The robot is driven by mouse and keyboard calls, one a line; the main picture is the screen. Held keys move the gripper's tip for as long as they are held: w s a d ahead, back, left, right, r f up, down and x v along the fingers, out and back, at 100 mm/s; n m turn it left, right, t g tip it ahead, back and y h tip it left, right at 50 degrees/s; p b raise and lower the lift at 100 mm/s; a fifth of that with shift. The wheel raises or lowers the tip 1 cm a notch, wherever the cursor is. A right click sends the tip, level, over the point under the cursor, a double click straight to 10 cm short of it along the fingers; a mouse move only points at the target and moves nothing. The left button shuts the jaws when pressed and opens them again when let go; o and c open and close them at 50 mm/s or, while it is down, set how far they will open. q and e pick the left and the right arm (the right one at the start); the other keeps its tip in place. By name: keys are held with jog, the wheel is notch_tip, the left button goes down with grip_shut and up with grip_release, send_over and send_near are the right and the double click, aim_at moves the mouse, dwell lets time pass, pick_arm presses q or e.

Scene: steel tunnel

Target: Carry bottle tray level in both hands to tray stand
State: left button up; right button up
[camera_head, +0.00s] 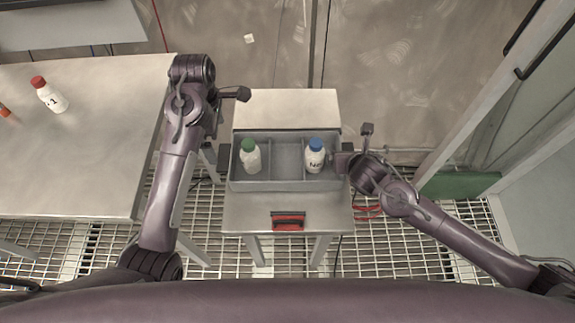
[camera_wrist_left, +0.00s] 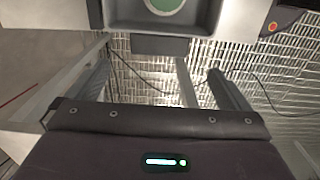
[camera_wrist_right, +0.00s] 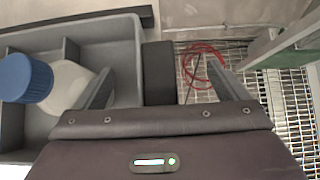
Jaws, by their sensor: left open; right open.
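The grey bottle tray (camera_head: 272,185) sits level on a small metal table (camera_head: 285,208). A green-capped white bottle (camera_head: 250,157) stands in its left compartment, a blue-capped one (camera_head: 315,156) in its right; the middle is empty. A dark handle block sticks out at each end. My left gripper (camera_head: 211,157) is open at the tray's left end, partly hidden by my arm; its left wrist view shows the left handle (camera_wrist_left: 160,46) ahead, between the fingers' lines. My right gripper (camera_head: 356,166) is open at the right end, the right handle (camera_wrist_right: 159,72) appearing between its fingers. I cannot tell contact.
A larger metal table (camera_head: 80,150) at the left holds a red-capped bottle (camera_head: 49,95) and an orange-red item at its edge. A red-and-dark object (camera_head: 288,221) is at the small table's front. A green block (camera_head: 458,184) lies at the right. The floor is grating.

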jog(key=v, duration=1.2)
jog(key=shift+f, duration=0.1)
